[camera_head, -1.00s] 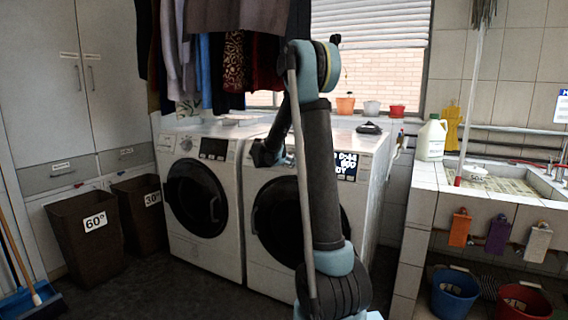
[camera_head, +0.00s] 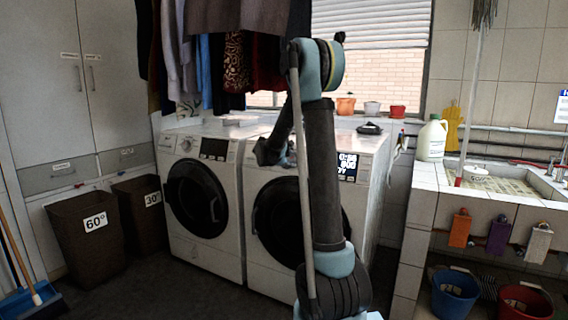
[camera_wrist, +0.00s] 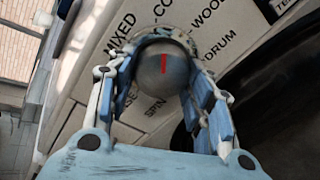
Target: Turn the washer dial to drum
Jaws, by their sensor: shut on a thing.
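The grey round dial (camera_wrist: 155,80) of the right washer (camera_head: 256,176) fills the middle of the wrist view. Its red mark stands nearly vertical in the picture, pointing up between the labels starting "CO" and "WOO". The label "DRUM" (camera_wrist: 221,42) is to the right of the mark, "MIXED" to the upper left, "SPIN" below. My gripper (camera_wrist: 164,62) is shut on the dial, one finger on each side. In the head view my gripper (camera_head: 270,152) is at the washer's front panel, and the dial is hidden there.
The washer's display (camera_head: 347,166) is partly hidden by my arm. A second washer (camera_head: 235,220) stands to the left. Hanging clothes (camera_head: 235,60) are above. The tiled sink (camera_head: 500,180) and a white jug (camera_head: 432,138) are at right.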

